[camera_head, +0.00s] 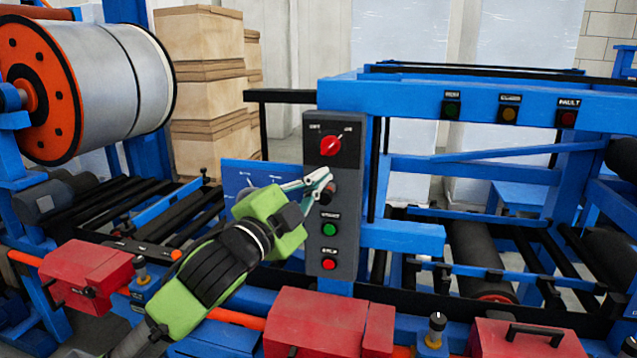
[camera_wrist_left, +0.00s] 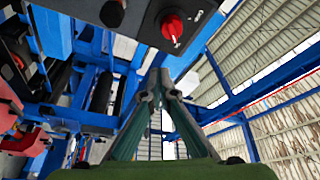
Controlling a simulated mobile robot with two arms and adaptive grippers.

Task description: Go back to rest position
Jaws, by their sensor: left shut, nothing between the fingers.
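My left gripper (camera_head: 322,183) is shut and empty in the head view. Its green and black arm comes in from the lower left. The fingertips are in front of the grey control panel (camera_head: 344,262), by a dark knob (camera_head: 328,194) below the red rotary switch (camera_head: 331,146). I cannot tell whether they touch the knob. In the left wrist view the fingers of the gripper (camera_wrist_left: 161,78) meet at the tips with nothing between them. The red switch (camera_wrist_left: 172,28) shows above them. My right gripper is in neither view.
A green button (camera_head: 330,230) and a red button (camera_head: 329,264) are low on the panel. Blue machine frames (camera_head: 420,238) with rollers surround it. Red boxes (camera_head: 318,322) line the front. A large metal roll (camera_head: 130,80) and stacked cartons (camera_head: 208,85) stand at left.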

